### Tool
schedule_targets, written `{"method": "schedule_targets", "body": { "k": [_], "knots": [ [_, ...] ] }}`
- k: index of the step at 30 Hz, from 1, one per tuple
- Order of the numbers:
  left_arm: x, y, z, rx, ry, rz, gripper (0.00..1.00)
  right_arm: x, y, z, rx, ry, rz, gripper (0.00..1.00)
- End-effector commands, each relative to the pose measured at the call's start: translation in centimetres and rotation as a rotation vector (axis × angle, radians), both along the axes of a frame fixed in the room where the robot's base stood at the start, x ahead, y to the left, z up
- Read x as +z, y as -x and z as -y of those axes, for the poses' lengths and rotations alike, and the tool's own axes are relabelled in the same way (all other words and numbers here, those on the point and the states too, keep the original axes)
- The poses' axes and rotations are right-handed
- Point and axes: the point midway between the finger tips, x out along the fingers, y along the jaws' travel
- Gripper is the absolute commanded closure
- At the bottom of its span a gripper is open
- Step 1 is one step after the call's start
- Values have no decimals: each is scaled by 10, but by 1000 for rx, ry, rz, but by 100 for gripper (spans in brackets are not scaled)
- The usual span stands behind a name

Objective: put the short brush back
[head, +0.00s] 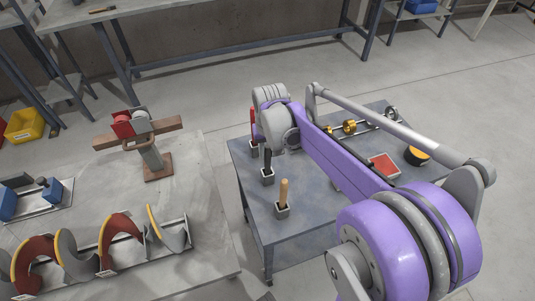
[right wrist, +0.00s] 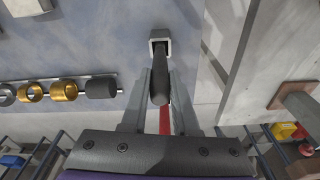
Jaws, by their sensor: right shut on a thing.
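The black-handled tool, seemingly the short brush, stands in a small square holder. In the head view its dark handle (head: 267,158) rises from the holder (head: 267,177) on the blue-grey table. In the right wrist view the handle (right wrist: 159,82) points toward the camera from the holder (right wrist: 160,42). Its lower end is hidden inside. My right gripper (right wrist: 160,75) is shut on this handle, a finger on each side. In the head view my right wrist covers the fingers. My left gripper is not in view.
A red handle (head: 252,121) stands in a holder behind; a wooden handle (head: 284,192) stands in one nearer. A rod with gold rings (head: 349,127), a red tray (head: 384,165) and a black-and-yellow roll (head: 417,156) lie right. Auger parts (head: 120,232) occupy the left bench.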

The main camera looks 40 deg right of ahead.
Motion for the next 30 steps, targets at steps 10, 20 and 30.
{"method": "schedule_targets", "body": {
  "k": [10,20,30],
  "knots": [
    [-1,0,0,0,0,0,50,-10,0,0,0,0,0,100],
    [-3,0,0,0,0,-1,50,-13,0,0,0,0,0,42],
    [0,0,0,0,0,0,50,-7,0,0,0,0,0,42]
  ]
}}
